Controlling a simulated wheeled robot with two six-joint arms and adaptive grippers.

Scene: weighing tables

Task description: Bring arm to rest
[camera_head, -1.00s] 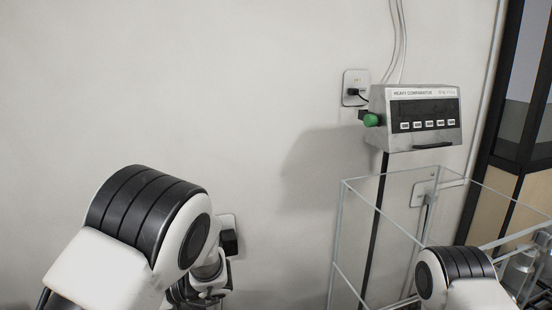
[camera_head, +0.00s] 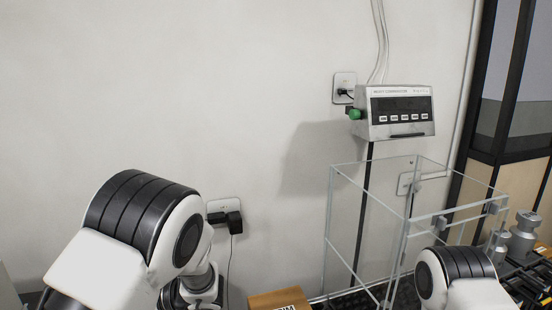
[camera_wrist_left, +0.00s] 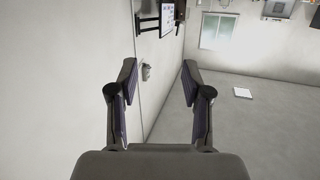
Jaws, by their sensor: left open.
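My left arm comes in from the lower left in the head view, bent at a large black-banded joint. Its gripper is not visible there. In the left wrist view my left gripper (camera_wrist_left: 160,88) is open, with its two fingers apart and nothing between them. My right arm shows only as a black-banded joint at the lower right of the head view. The right gripper is out of view.
A heavy comparator box (camera_head: 395,112) with a green knob stands on a post by the wall. Below it is a clear glass enclosure (camera_head: 332,215). Metal weights (camera_head: 522,235) stand at the right. A brown box (camera_head: 278,299) shows at the bottom edge. A wall socket (camera_head: 222,207) has a black plug.

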